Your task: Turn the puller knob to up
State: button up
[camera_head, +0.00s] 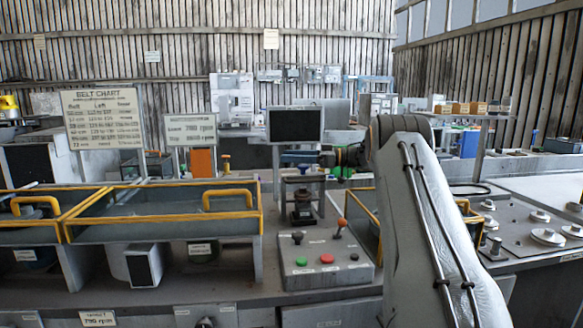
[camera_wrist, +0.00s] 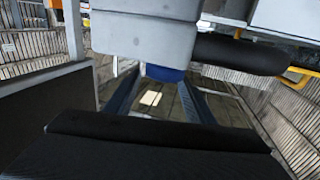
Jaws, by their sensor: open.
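A grey control box (camera_head: 360,273) stands on the bench at the centre of the head view. It has a small dark knob (camera_head: 297,238) at its upper left, a lever with an orange tip (camera_head: 340,226), and green, red and black buttons in front. No label on it is readable, so I cannot tell which control is the puller knob or which way it points. Behind the box stands a dark press-like device (camera_head: 302,210) in a frame. My gripper (camera_head: 335,158) is open, above and behind the box, apart from it and partly hidden by my arm.
Yellow-railed trays (camera_head: 160,230) fill the left of the bench. A dark screen (camera_head: 295,124) stands behind. A plate with round metal parts (camera_head: 540,225) lies at the right. In the wrist view, a pale grey block (camera_wrist: 150,35) fills the upper middle.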

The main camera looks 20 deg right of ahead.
notch_tip(320, 180, up, 7)
jog(key=b, duration=0.1)
jog(key=shift+f, duration=0.15)
dwell(0.4)
